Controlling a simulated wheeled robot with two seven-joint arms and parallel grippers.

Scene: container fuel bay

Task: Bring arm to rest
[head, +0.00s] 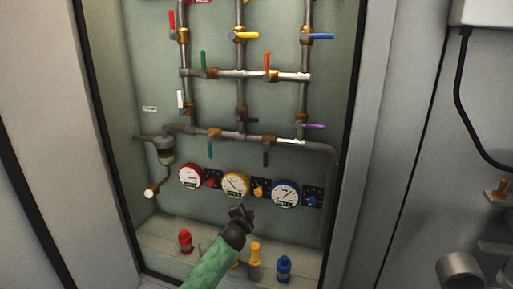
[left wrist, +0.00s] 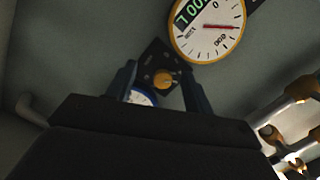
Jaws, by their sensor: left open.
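My left arm, in a green sleeve, comes up from the bottom of the head view. Its left gripper (head: 240,213) is just below the yellow-rimmed gauge (head: 235,185), in front of the panel. In the left wrist view the two fingers of the left gripper (left wrist: 154,88) stand apart with nothing between them. A yellow knob (left wrist: 165,79) on a dark plate shows beyond them, and the yellow-rimmed gauge (left wrist: 210,28) is above it. My right gripper is not in view.
Red (head: 191,176) and blue (head: 285,193) gauges flank the yellow one. Pipes with several coloured valve handles fill the upper panel. A red fitting (head: 185,241), a yellow fitting (head: 255,262) and a blue fitting (head: 284,268) stand on the ledge below.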

